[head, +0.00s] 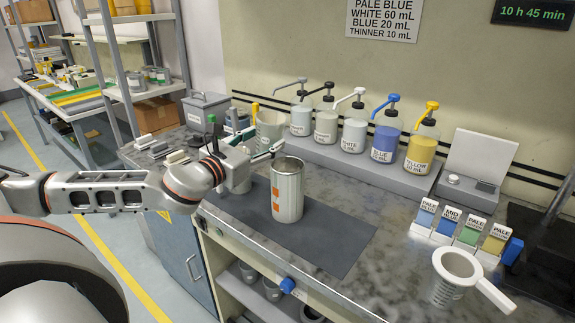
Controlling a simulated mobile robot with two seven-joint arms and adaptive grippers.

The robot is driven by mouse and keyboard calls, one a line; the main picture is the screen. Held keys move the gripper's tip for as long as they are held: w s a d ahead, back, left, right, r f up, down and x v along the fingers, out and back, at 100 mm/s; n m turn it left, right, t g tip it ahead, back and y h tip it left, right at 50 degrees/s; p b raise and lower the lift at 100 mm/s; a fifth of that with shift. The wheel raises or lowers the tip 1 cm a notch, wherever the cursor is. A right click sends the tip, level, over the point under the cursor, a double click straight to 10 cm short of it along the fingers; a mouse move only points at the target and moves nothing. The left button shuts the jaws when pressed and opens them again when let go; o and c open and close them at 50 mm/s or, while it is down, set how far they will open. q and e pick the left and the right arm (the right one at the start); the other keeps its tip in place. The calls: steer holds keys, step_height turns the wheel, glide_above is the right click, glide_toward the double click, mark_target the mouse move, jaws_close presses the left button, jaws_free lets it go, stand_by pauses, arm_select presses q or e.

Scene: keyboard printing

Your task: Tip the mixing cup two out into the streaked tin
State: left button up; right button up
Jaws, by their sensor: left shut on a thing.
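The streaked tin (287,194), a tall silver can with orange patches, stands upright and open on the dark mat (336,240). My left gripper (245,140) is left of the tin and shut, apparently on the handle of a pale grey mixing cup (269,130). This cup is just behind and left of the tin's rim, close to it in the picture. Its contents, and whether it touches the tin, cannot be told. My right gripper is not in view.
Pump bottles, including a blue one (385,138) and a yellow one (421,150), stand on a ledge behind. Colour cards (459,230) stand at the right. A grey vessel (238,177) is under my left gripper. The mat's front right is clear.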

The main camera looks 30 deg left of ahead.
arm_select(q)
steer(key=shift+d+f+n, duration=0.3)
steer(key=shift+d+n, duration=0.15)
steer(key=shift+n, duration=0.65)
steer(key=shift+r+p, duration=1.1)
steer(key=shift+f, duration=0.1)
